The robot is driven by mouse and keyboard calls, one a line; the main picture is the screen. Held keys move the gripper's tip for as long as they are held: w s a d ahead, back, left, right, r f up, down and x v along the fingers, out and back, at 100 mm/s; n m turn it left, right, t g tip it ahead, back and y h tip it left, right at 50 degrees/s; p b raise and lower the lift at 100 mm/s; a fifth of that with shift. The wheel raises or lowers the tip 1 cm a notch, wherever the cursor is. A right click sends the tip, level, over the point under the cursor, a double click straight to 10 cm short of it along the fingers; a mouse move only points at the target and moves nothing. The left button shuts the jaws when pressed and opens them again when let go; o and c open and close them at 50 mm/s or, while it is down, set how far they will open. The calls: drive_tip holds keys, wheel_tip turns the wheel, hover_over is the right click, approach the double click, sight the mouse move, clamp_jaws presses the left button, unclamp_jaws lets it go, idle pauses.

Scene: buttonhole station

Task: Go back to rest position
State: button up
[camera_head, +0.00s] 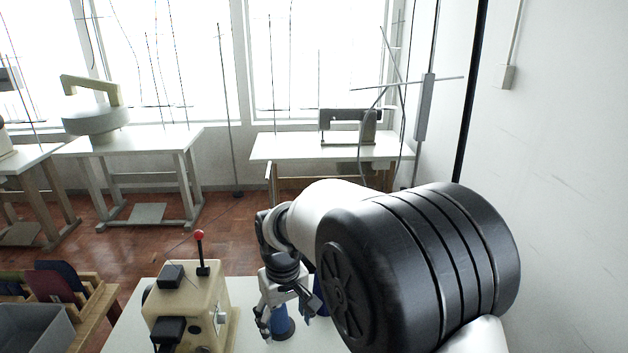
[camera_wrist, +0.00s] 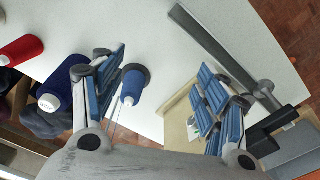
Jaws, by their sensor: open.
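My gripper (camera_head: 285,318) is low over the white table at the bottom of the head view, with its fingers pointing down. In the wrist view its blue-padded fingers (camera_wrist: 160,78) are wide apart with nothing gripped. A blue thread cone (camera_wrist: 132,86) on a dark base stands on the table, close to the left finger in the wrist view. It also shows by the fingers in the head view (camera_head: 281,324). Whether a finger touches it I cannot tell. My arm hides part of the table.
A cream machine (camera_head: 190,307) with a red-knobbed lever stands left of my gripper. A dark blue spool (camera_wrist: 62,84) and a red spool (camera_wrist: 22,50) stand on the table. A grey bin (camera_head: 32,328) is at lower left. Sewing tables (camera_head: 330,147) stand by the windows; a wall is at right.

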drive_tip(key=s+d+r+m+t, duration=0.1)
drive_tip(key=s+d+r+m, duration=0.1)
drive_tip(key=s+d+r, duration=0.5)
drive_tip(key=s+d+r+m+t, duration=0.1)
drive_tip(key=s+d+r+m, duration=0.1)
drive_tip(key=s+d, duration=0.4)
drive_tip(key=s+d+r+m+t, duration=0.1)
drive_tip(key=s+d+r+t, duration=0.1)
drive_tip(key=s+d+r, duration=0.2)
drive_tip(key=s+d, duration=0.3)
drive_tip(key=s, duration=0.5)
drive_tip(key=shift+r+m, duration=0.3)
drive_tip(key=shift+m, duration=0.1)
